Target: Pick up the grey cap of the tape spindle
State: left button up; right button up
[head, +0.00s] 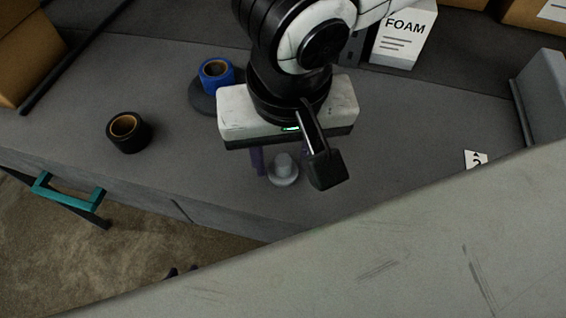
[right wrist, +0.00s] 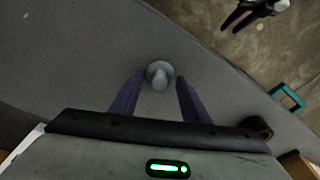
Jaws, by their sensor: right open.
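The grey cap (head: 284,174), a round disc with a raised knob, lies on the grey bench top, apart from the spindle. My right gripper (head: 281,163) is above it, open and pointing down. In the right wrist view the cap (right wrist: 159,70) shows between the tips of the two purple fingers (right wrist: 160,82), with gaps on both sides. The spindle's dark round base (head: 203,103) carries a blue tape roll (head: 215,73), partly behind my right gripper.
A black tape roll (head: 128,133) stands on the bench to the left. A teal handle (head: 67,193) sticks out at the bench front. A white FOAM box (head: 404,35), a numbered card (head: 476,159) and a grey block (head: 544,95) are on the right. Bench around the cap is clear.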

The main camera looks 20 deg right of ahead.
jog(key=shift+c, duration=0.4)
grip_shut()
jog(key=shift+r, duration=0.1)
